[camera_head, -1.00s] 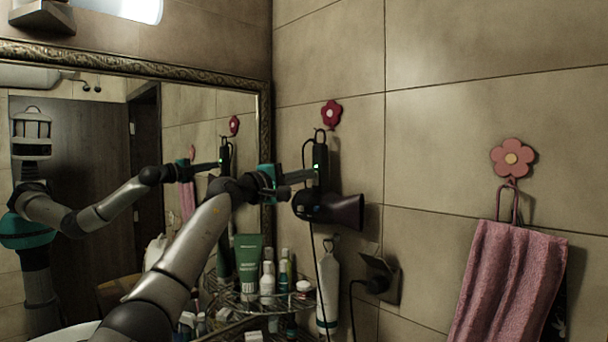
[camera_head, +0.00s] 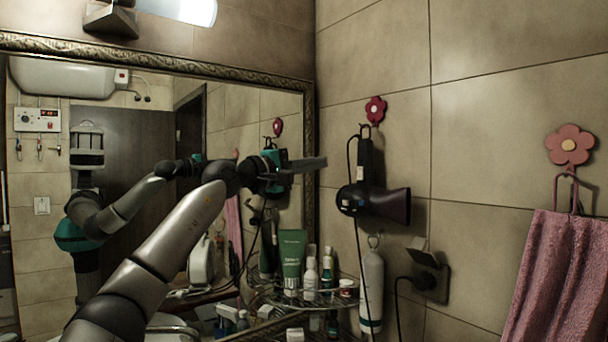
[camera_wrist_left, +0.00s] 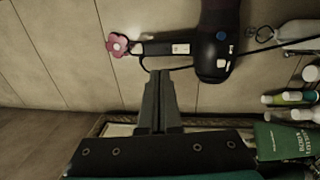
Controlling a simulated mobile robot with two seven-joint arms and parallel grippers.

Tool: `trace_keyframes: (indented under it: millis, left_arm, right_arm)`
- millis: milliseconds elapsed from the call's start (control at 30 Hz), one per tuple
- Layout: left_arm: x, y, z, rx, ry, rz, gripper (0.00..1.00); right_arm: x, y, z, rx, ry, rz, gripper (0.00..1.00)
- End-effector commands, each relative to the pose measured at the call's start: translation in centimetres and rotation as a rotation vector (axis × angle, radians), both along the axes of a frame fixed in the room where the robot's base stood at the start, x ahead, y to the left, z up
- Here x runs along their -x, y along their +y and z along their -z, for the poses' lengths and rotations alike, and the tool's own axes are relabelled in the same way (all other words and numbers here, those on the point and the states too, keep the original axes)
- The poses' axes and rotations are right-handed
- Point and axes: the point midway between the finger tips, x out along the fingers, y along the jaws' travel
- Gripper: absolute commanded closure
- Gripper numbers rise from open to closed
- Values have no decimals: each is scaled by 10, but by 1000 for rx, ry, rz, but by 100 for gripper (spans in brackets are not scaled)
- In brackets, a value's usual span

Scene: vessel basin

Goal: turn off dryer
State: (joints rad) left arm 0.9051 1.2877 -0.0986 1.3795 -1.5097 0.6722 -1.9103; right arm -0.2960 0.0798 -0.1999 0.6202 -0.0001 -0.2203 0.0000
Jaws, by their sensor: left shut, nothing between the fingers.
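The black dryer (camera_head: 388,205) hangs on the tiled wall, its handle (camera_head: 366,155) pointing up and its nozzle to the right. No green light shows on the handle. In the left wrist view the dryer (camera_wrist_left: 218,40) lies beyond my fingers, with a pale switch patch (camera_wrist_left: 181,48) on its handle. My left gripper (camera_head: 322,163) is shut and empty, left of the handle and apart from it in the head view. The left wrist view shows the shut fingers (camera_wrist_left: 158,76) just below the handle in the picture. My right gripper is not in view.
A wire corner shelf (camera_head: 345,299) with a green tube (camera_head: 291,262) and several bottles stands below. A socket with a plug (camera_head: 429,278) is at lower right. A pink towel (camera_head: 556,275) hangs at right. A framed mirror (camera_head: 309,185) is at left.

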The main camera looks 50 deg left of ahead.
Motion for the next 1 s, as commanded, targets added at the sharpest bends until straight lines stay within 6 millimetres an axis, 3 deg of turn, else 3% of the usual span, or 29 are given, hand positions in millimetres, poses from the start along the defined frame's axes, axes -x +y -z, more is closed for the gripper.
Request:
trace_keyframes:
  millis: [100, 300, 1000]
  left_arm:
    - [16, 2, 1, -3, 1, -2, 100]
    - [28, 3, -3, 0, 0, 0, 100]
    - [30, 3, -4, 0, -1, 0, 100]
  right_arm:
    - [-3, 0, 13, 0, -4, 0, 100]
    - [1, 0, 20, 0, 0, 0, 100]
    - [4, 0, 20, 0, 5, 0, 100]
